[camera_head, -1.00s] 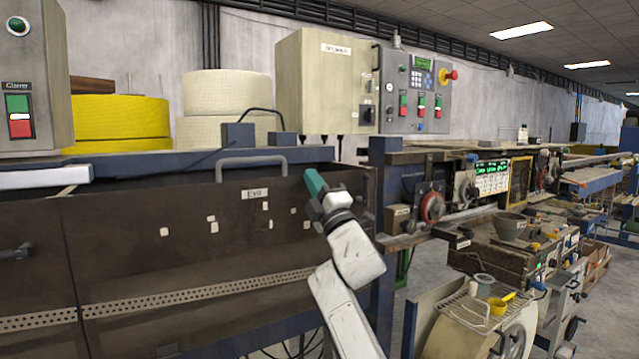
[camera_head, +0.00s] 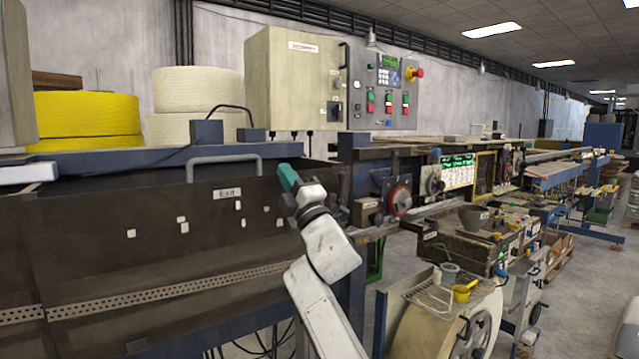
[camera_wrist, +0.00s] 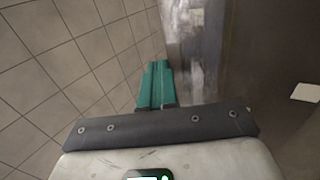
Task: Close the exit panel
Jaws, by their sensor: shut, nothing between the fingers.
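The exit panel (camera_head: 160,230) is a dark brown metal front with a grey bar handle (camera_head: 222,161) along its top edge and an "Exit" label (camera_head: 227,194). It stands upright, with a dark gap visible behind its top edge. My gripper (camera_head: 287,174), with green fingers, is in front of the panel's upper right end, right of the handle. I cannot tell whether it touches the panel. In the wrist view the green fingers (camera_wrist: 155,86) are together with nothing between them, and the brown panel face (camera_wrist: 275,50) fills the right side.
A beige and grey control box (camera_head: 330,85) stands behind the panel, with yellow (camera_head: 88,115) and cream (camera_head: 198,95) rolls to its left. A machine line with a wire rack (camera_head: 440,290) and a cream drum (camera_head: 455,325) occupies the right. Tiled floor (camera_wrist: 75,60) shows in the wrist view.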

